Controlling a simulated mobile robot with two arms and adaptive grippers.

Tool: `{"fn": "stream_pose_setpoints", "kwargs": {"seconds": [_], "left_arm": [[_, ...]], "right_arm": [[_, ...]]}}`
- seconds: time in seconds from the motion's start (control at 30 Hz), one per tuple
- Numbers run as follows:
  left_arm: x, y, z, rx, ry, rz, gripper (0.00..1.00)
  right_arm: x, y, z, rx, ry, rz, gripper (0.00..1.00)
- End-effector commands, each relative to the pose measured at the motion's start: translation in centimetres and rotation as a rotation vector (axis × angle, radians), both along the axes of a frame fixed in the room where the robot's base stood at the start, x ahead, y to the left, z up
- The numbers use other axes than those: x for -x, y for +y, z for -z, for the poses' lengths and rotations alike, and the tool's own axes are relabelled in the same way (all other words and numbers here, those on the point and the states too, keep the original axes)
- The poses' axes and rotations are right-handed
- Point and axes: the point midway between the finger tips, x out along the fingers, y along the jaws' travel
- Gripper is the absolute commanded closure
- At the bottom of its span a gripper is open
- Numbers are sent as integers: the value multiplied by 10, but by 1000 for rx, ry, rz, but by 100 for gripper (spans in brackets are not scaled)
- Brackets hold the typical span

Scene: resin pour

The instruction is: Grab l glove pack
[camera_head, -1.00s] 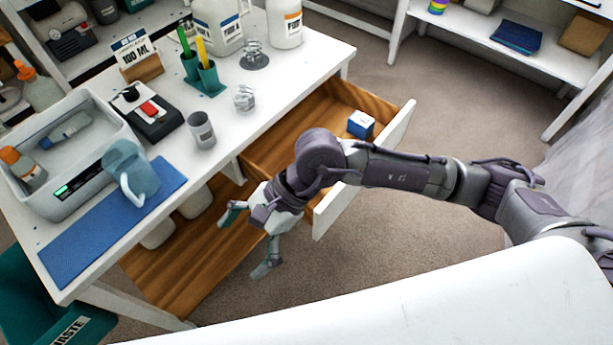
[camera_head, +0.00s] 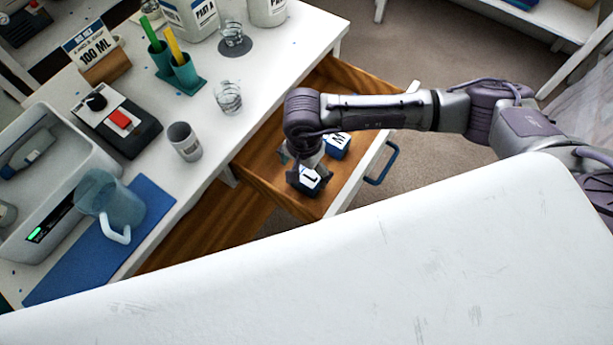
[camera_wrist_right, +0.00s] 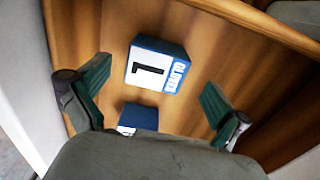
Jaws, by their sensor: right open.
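The L glove pack (camera_head: 311,180) is a small blue box with a white face marked L, lying in the open wooden drawer (camera_head: 262,160). In the right wrist view the L pack (camera_wrist_right: 157,65) lies between and beyond the two green fingertips, apart from both. My right gripper (camera_head: 303,166) is open above it, pointing down into the drawer. It shows also in the wrist view (camera_wrist_right: 155,80). A second blue pack (camera_head: 338,144), marked M, lies close by. In the wrist view another blue pack (camera_wrist_right: 138,117) is partly hidden by my gripper body. My left gripper is out of view.
The drawer's white front with a blue handle (camera_head: 382,163) and its wooden walls stand close around my right gripper.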

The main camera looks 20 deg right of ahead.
Motion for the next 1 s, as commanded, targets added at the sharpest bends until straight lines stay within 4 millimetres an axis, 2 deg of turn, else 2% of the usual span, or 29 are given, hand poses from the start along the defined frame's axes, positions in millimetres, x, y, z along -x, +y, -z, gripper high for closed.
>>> {"fn": "stream_pose_setpoints", "kwargs": {"seconds": [0.2, 0.3, 0.5, 0.77, 0.87, 1.0], "left_arm": [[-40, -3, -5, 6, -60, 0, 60], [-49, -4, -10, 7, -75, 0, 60], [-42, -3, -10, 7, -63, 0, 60], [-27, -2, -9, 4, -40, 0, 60], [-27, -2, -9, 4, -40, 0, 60], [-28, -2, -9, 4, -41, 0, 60]], "right_arm": [[1, -2, 15, 0, 2, 0, 0], [1, -5, 30, 2, 4, 2, 0], [1, -5, 56, 0, 1, 0, 0], [0, -6, 59, -1, 1, -1, 0], [0, -6, 59, -1, 1, -1, 13], [0, -6, 59, -1, 1, 0, 37]]}}
